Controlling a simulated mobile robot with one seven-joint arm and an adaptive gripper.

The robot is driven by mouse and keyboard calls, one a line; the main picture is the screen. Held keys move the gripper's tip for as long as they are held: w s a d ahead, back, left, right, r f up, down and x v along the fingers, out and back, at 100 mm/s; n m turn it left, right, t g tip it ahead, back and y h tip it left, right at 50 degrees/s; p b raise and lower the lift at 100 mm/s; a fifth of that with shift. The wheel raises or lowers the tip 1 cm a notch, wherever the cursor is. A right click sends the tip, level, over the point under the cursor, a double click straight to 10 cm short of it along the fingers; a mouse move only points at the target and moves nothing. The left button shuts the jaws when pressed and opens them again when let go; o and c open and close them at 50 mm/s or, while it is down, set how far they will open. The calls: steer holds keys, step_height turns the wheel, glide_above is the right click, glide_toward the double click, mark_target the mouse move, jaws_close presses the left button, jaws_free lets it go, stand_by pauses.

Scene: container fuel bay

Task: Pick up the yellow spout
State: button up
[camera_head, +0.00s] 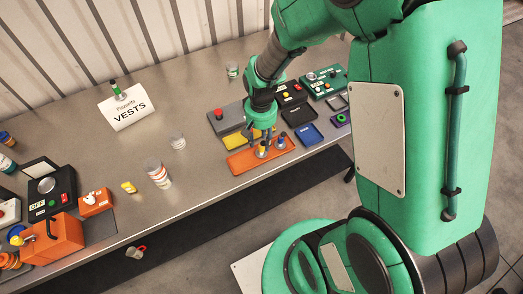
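My gripper (263,138) points down over an orange tray (239,161) on the metal bench, right of the middle. A small yellow piece (262,150), perhaps the spout, shows at the fingertips above the tray. The view is too small to tell whether the fingers touch it or stand around it. A small part with a blue top (281,142) stands just right of the fingers. Another small yellow object (129,187) lies on the bench to the left, well apart from my gripper.
A yellow tray (235,142), a grey box with a red button (222,119) and a blue tray (309,134) surround the gripper. An orange box (54,240) is at far left. A mug (136,252) lies below the bench.

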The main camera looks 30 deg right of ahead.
mark_target(261, 148)
steer(key=shift+f+b, duration=0.55)
steer(key=shift+f, duration=2.05)
steer(key=shift+c, duration=0.5)
jaws_close()
